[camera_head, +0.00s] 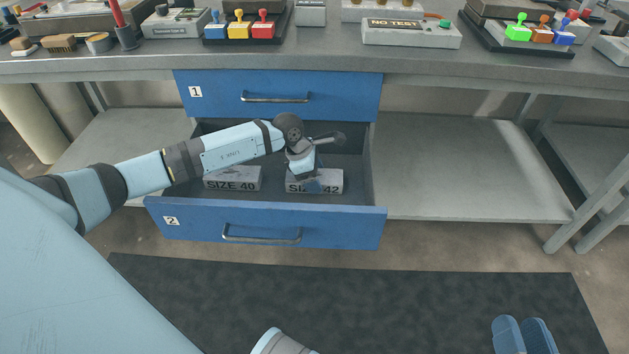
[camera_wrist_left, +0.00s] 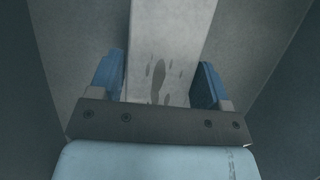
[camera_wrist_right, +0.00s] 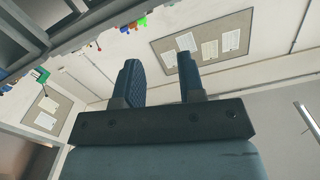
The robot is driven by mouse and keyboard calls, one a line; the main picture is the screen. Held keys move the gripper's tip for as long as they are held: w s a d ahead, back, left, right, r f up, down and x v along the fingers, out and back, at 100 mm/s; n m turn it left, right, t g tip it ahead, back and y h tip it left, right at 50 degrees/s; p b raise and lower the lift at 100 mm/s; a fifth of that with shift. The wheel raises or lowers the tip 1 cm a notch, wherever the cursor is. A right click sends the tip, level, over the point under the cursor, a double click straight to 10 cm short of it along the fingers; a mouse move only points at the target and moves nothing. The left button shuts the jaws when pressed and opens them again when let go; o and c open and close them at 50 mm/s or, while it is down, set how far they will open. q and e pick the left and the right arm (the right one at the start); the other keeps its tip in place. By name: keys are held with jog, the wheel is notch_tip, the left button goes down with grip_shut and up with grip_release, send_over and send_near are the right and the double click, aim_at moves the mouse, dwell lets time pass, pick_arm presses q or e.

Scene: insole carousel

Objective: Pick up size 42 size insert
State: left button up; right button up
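The size 42 insert (camera_head: 330,182) is a grey block labelled "SIZE 42", lying in the open lower drawer marked 2 (camera_head: 190,222). My left gripper (camera_head: 314,178) reaches down over it, and one blue finger covers part of the label. In the left wrist view, the block (camera_wrist_left: 168,45), with a dark footprint mark, lies between the two fingers (camera_wrist_left: 160,85). Both fingers look very close to its sides; I cannot tell if they press on it. My right gripper (camera_wrist_right: 162,80) has its fingers apart with nothing between them, pointing towards a wall.
A grey "SIZE 40" block (camera_head: 232,179) lies left of the size 42 insert in the drawer. Above is the shut drawer marked 1 (camera_head: 330,92). The workbench top (camera_head: 300,55) carries stamps and boxes. A dark mat (camera_head: 420,300) covers the floor in front.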

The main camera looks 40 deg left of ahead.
pick_arm(q)
jog(key=c, duration=1.1)
jog(key=shift+r, duration=0.15)
